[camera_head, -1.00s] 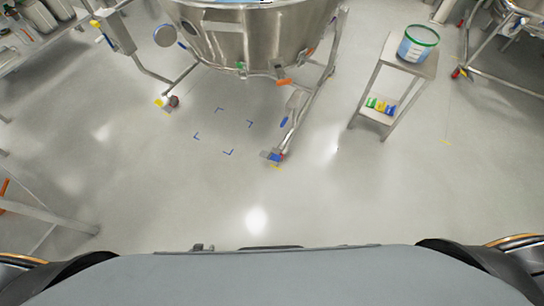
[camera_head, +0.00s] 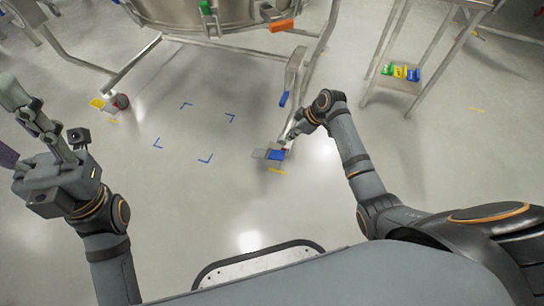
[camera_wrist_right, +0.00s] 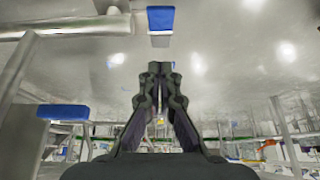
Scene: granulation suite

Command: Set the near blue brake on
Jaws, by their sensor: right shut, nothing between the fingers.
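The near blue brake (camera_head: 277,155) is a small blue pedal at the foot of the steel vessel's near right leg, low above the floor. My right gripper (camera_head: 287,138) reaches down from the right, just above and behind the pedal. Its fingers are shut and empty. In the right wrist view the closed fingers (camera_wrist_right: 158,75) point up the picture, and a blue pedal (camera_wrist_right: 161,18) shows beyond their tips. I cannot tell whether they touch. My left gripper (camera_head: 20,122) is raised at the left, fingers spread, empty, and far from the brake.
The steel vessel (camera_head: 215,18) stands at the top on tubular legs. A yellow pedal (camera_head: 98,104) sits at its left foot. A blue handle (camera_head: 283,98) is on the right leg. A side stand (camera_head: 398,84) with coloured items is to the right. Blue floor marks lie on clear floor.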

